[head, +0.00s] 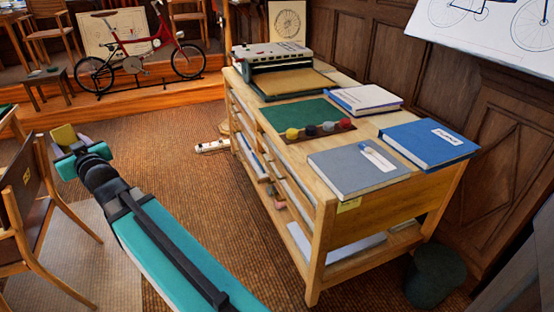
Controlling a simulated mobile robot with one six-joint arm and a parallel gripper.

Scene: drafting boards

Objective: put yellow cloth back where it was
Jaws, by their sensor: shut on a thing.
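My gripper (68,148) is at the far left of the head view, at the end of my outstretched teal arm. It is shut on the yellow cloth (64,137), a small folded-looking olive-yellow piece. The cloth is held up above the floor, left of the wooden drafting table (350,195) and well apart from it. The lower part of the cloth is hidden by the gripper.
Chairs (35,200) stand at left. A red bicycle (140,50) stands behind.

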